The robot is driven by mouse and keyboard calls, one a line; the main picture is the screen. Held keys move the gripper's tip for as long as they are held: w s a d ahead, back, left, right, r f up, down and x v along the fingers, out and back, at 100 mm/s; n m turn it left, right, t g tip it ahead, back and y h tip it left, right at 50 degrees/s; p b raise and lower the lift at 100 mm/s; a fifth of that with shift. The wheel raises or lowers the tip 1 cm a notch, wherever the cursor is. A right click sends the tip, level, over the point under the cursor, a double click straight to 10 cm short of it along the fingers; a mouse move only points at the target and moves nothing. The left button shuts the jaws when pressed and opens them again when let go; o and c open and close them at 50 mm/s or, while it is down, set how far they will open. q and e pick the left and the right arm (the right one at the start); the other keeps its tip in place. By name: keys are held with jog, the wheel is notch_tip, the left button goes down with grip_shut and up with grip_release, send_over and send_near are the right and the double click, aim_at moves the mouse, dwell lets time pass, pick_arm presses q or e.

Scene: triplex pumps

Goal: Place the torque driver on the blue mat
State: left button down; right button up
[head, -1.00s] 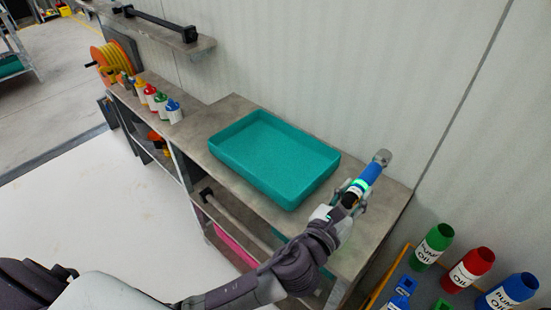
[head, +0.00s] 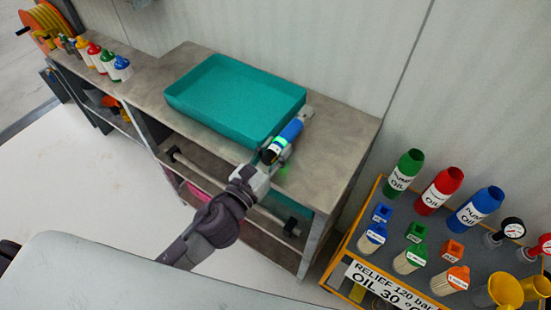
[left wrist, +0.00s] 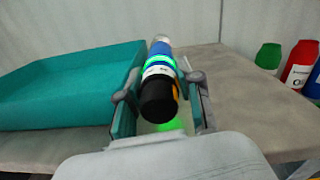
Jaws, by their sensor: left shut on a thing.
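The torque driver (head: 290,130) is a blue cylinder with a grey tip, a glowing green ring and a black end. My left gripper (head: 274,158) is shut around it near the tray's right corner, on the bench side. In the left wrist view the driver (left wrist: 160,69) lies between both fingers of the left gripper (left wrist: 158,100), its black end toward the camera and its tip pointing away. I cannot tell its height above the bench. No blue mat is visible in either view. My right gripper is not in view.
A teal tray (head: 190,102) stands on the grey bench (head: 335,150), whose right end is bare. A yellow-framed cart (head: 350,225) at right carries oil bottles, small coloured containers, gauges and yellow funnels. More bottles (head: 108,62) stand on the left bench.

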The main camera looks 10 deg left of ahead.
pick_arm(q)
jog(key=shift+f+b, duration=0.35)
jog(key=shift+f, duration=0.95)
jog(key=c, duration=1)
grip_release()
jog(key=shift+f, duration=0.15)
jog(key=shift+c, duration=0.2)
